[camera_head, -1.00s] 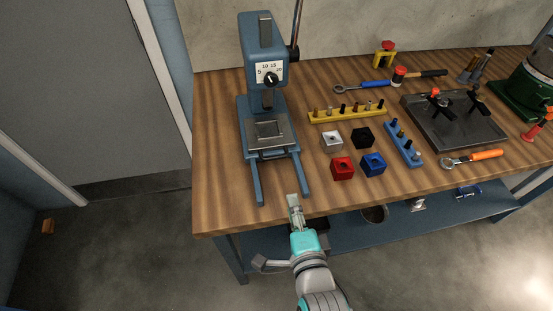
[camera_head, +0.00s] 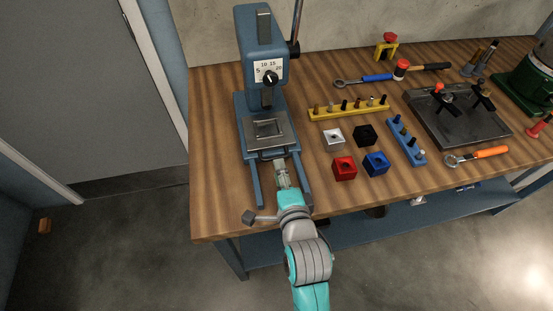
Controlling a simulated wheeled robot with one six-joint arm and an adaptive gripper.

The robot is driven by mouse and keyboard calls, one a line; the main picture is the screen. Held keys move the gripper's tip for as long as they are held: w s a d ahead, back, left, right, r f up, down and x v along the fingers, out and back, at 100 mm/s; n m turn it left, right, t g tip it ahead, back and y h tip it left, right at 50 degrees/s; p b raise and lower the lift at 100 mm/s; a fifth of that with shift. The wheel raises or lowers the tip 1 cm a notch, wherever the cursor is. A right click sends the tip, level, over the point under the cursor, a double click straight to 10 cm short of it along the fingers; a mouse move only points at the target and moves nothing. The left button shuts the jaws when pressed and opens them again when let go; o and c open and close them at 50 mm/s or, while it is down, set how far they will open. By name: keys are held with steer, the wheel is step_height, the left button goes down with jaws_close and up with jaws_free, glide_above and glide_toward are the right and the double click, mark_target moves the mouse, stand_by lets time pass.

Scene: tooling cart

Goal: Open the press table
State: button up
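The blue arbor press (camera_head: 261,52) stands on the left part of the wooden bench, with a dial on its front. Its press table (camera_head: 266,133) is a grey square plate with a recess, low between the two blue rails that run toward the front edge. A handle bar shows at the plate's front edge (camera_head: 273,153). My gripper (camera_head: 280,164) is between the rails, its tips at or just in front of that handle. From this view I cannot tell whether the fingers touch the handle or are open or shut.
Red (camera_head: 344,168), blue (camera_head: 376,163), grey (camera_head: 333,139) and black (camera_head: 365,135) blocks sit to the right of the press. The bench left of the press is clear.

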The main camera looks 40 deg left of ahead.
mark_target(269, 136)
steer(key=shift+x, duration=2.35)
jaws_close()
